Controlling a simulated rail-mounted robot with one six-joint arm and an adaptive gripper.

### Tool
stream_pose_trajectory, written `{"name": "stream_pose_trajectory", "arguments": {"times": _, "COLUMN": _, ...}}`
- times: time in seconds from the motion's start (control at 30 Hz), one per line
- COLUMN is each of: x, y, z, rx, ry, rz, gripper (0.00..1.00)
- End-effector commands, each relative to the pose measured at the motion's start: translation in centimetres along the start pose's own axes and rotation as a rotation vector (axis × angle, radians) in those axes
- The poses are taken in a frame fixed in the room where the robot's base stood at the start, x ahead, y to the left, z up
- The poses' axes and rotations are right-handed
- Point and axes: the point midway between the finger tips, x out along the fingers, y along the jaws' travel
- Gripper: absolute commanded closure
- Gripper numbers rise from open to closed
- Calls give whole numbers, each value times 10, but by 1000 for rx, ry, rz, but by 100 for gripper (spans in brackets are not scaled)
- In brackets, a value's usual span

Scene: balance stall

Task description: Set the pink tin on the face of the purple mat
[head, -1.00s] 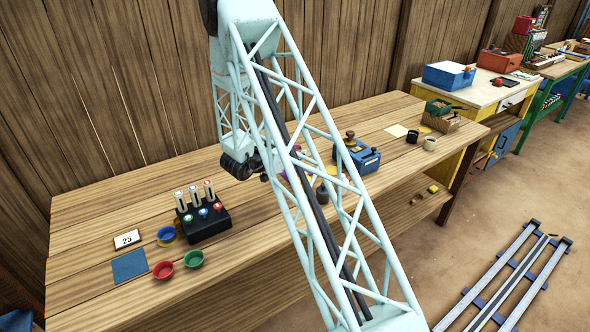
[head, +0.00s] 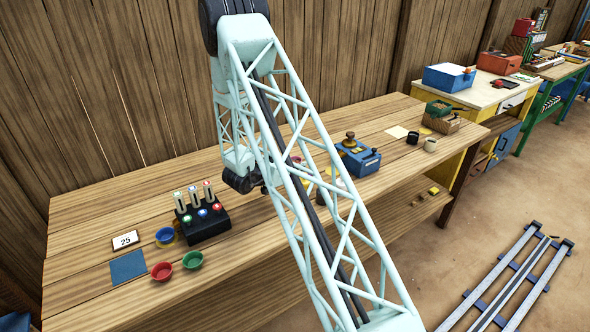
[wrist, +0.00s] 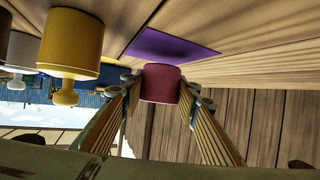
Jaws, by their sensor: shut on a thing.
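The pink tin (wrist: 160,82) is held between the fingertips of my gripper (wrist: 162,92) in the wrist view, which shows the bench top along the upper part of the picture. The purple mat (wrist: 168,42) lies flat on the bench. The tin's edge overlaps the mat's near edge in the picture; I cannot tell whether they touch. No other thing lies on the part of the mat that shows. In the head view my arm's lattice covers the fingertips, the tin and most of the mat area.
A yellow knobbed weight (wrist: 74,42) and a grey one (wrist: 22,48) stand beside the mat in the wrist view. In the head view, a blue box (head: 358,160) stands right of my arm, and a black button block (head: 203,220) with several cups stands left.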

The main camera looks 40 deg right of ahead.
Motion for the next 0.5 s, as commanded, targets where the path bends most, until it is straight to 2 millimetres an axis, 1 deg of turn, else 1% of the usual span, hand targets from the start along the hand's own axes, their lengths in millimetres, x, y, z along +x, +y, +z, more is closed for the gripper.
{"name": "stream_pose_trajectory", "arguments": {"times": 0.03, "x": 2, "y": 0, "z": 6, "rx": 0, "ry": 0, "rz": 0, "gripper": 82}}
{"name": "stream_pose_trajectory", "arguments": {"times": 0.2, "x": 7, "y": 0, "z": 16, "rx": -1, "ry": 0, "rz": -1, "gripper": 82}}
{"name": "stream_pose_trajectory", "arguments": {"times": 0.5, "x": 7, "y": 0, "z": 17, "rx": 0, "ry": 0, "rz": -1, "gripper": 82}}
